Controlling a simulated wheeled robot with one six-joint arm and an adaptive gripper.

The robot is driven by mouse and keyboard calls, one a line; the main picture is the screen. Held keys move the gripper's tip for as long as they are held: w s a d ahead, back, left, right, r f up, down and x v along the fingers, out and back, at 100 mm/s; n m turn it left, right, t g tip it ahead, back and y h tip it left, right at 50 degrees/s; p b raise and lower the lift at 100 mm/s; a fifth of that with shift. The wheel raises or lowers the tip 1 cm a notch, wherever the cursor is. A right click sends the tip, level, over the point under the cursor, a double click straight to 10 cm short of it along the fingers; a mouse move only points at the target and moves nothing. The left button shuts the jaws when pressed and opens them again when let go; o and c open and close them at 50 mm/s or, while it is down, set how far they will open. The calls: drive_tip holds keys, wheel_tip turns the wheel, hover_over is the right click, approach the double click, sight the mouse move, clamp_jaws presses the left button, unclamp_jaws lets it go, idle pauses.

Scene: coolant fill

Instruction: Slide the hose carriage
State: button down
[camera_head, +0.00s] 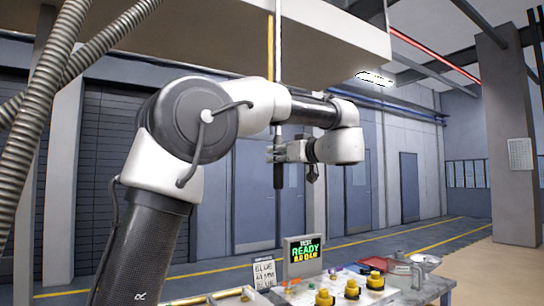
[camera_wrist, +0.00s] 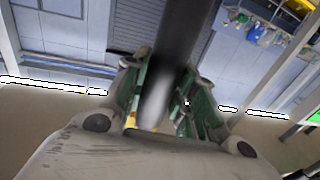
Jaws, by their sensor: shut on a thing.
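A thin vertical pole (camera_head: 277,50) hangs down from under the beige overhead box and ends in a dark handle (camera_head: 278,178). My gripper (camera_head: 281,152) is shut on this dark handle, at mid-height in the head view. In the wrist view the dark handle (camera_wrist: 165,45) runs between the green-padded fingers of my gripper (camera_wrist: 160,95). Its far parts are blurred there. I cannot tell which part is the hose carriage itself; the pole's upper mounting is hidden by the overhead box.
The beige overhead box (camera_head: 330,22) spans the top. Ribbed hoses (camera_head: 40,125) hang at the left. A grey column (camera_head: 507,140) stands right. Open floor lies behind.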

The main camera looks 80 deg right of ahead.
drive_tip(key=shift+s, duration=0.1)
drive_tip(key=c, duration=1.1)
unclamp_jaws()
drive_tip(key=v, duration=1.2)
